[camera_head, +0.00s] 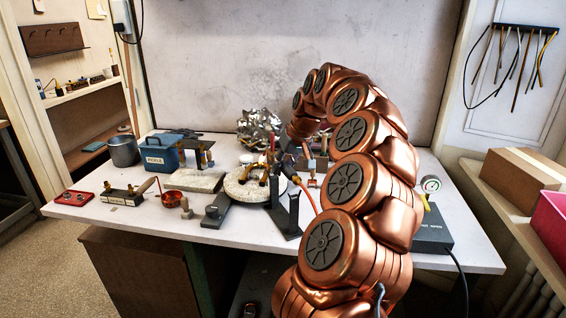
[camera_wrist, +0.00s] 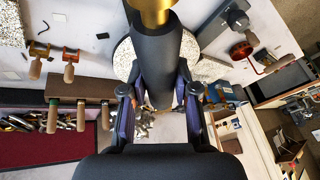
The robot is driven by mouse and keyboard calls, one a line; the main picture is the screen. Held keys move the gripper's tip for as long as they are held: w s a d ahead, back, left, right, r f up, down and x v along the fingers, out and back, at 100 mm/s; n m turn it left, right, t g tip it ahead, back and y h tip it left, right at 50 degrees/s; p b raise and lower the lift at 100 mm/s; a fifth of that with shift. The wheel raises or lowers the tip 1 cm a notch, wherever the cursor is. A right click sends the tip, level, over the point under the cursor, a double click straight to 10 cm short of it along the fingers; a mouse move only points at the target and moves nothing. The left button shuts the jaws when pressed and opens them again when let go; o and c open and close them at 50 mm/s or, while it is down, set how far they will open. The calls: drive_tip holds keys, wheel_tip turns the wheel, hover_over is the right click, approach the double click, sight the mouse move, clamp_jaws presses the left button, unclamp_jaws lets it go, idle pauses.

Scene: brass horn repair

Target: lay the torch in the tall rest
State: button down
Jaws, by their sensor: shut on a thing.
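The torch (camera_wrist: 158,62) has a thick black body and a brass end that runs out of the top of the wrist view. My gripper (camera_wrist: 160,92) has its two fingers closed on either side of the black body. In the head view my copper arm arches over the bench and hides most of the gripper and the torch. A dark stand with upright posts, which looks like the tall rest (camera_head: 293,212), stands near the bench's front edge, just left of my arm. I cannot make out the stand in the wrist view.
A round pale soldering disc (camera_head: 239,189) lies left of the stand. A grey block with a knob (camera_head: 214,213), a red pan (camera_head: 172,198) and a blue box (camera_head: 160,157) are further left. A gauge box (camera_head: 430,232) is right of my arm. An orange hose (camera_head: 306,196) runs beside the stand.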

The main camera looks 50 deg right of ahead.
drive_tip(key=shift+f+b, duration=1.25)
drive_tip(key=shift+f, duration=1.35)
drive_tip(key=shift+f+b, duration=0.1)
drive_tip(key=shift+b, duration=0.2)
drive_tip(key=c, duration=0.8)
unclamp_jaws()
drive_tip(key=o, duration=0.5)
